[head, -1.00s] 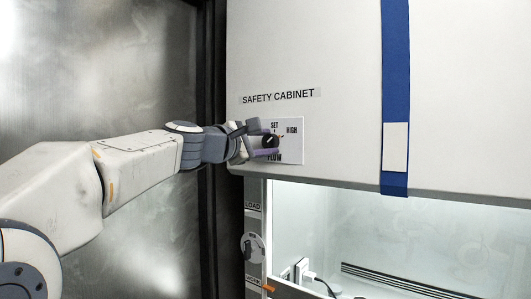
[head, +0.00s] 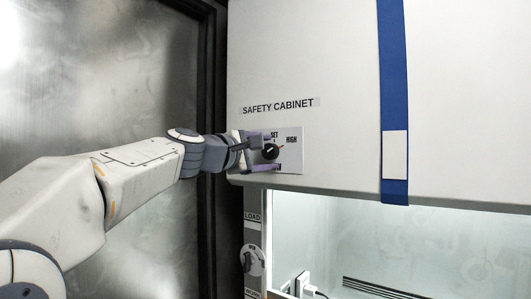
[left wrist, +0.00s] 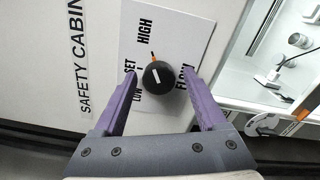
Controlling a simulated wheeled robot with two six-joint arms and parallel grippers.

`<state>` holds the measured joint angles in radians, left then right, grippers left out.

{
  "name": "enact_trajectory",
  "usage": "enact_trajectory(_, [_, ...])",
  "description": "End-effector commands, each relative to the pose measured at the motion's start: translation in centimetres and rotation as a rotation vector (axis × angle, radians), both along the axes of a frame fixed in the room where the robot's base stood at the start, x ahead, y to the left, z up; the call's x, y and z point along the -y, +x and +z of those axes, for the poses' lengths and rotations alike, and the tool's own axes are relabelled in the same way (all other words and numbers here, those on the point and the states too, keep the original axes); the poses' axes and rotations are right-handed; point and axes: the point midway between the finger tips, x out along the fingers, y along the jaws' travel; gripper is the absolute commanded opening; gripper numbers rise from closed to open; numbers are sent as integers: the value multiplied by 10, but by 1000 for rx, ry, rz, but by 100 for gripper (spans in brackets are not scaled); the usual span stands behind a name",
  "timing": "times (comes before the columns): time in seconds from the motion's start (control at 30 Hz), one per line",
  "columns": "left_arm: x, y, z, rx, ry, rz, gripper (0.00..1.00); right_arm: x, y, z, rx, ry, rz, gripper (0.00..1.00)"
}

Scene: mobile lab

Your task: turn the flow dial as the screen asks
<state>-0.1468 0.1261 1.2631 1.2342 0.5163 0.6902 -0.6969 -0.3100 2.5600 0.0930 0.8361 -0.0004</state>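The flow dial (head: 270,151) is a round black knob with a white line, on a white plate (head: 293,161) on the cabinet front. In the left wrist view the dial (left wrist: 158,77) has an orange mark beside its upper edge, between SET and HIGH. LOW is at the lower left and FLOW at the right. My left gripper (head: 265,151) is at the plate; its purple fingers stand either side of the dial. The left wrist view shows the gripper (left wrist: 158,76) open, with gaps to the dial. My right gripper and the screen are not in view.
The SAFETY CABINET front (head: 330,60) is a broad pale panel with a blue strap (head: 393,70). Below is a lit opening with a plug and cable. A second round control (head: 254,260) sits on the left post under LOAD. A metal door stands at left.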

Motion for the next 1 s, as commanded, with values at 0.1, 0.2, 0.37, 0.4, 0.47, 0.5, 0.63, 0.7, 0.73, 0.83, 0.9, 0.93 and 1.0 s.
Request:
enact_trajectory(0.1, [0,0,0,1,-2,2,79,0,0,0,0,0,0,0])
enact_trajectory(0.2, [0,0,1,0,-3,2,79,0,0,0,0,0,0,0])
enact_trajectory(0.37, [-3,-3,1,2,-4,3,79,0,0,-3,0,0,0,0])
enact_trajectory(0.4, [-6,-6,0,2,-4,3,79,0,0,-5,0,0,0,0])
enact_trajectory(0.47, [-10,-12,-1,3,-4,5,79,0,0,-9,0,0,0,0])
enact_trajectory(0.5, [-15,-18,-1,4,-4,5,79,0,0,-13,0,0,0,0])
enact_trajectory(0.63, [-31,-40,-2,5,-4,6,79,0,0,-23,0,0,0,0])
enact_trajectory(0.7, [-39,-51,-2,4,-4,6,79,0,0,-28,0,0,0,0])
enact_trajectory(0.73, [-42,-56,-2,4,-4,7,79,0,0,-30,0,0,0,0])
enact_trajectory(0.83, [-52,-69,-2,2,-3,5,79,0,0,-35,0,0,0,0])
enact_trajectory(0.9, [-57,-76,-1,2,-3,5,79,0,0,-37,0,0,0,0])
enact_trajectory(0.93, [-58,-78,-1,1,-3,5,79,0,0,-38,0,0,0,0])
enact_trajectory(1.0, [-60,-82,0,1,-3,3,79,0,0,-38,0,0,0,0])
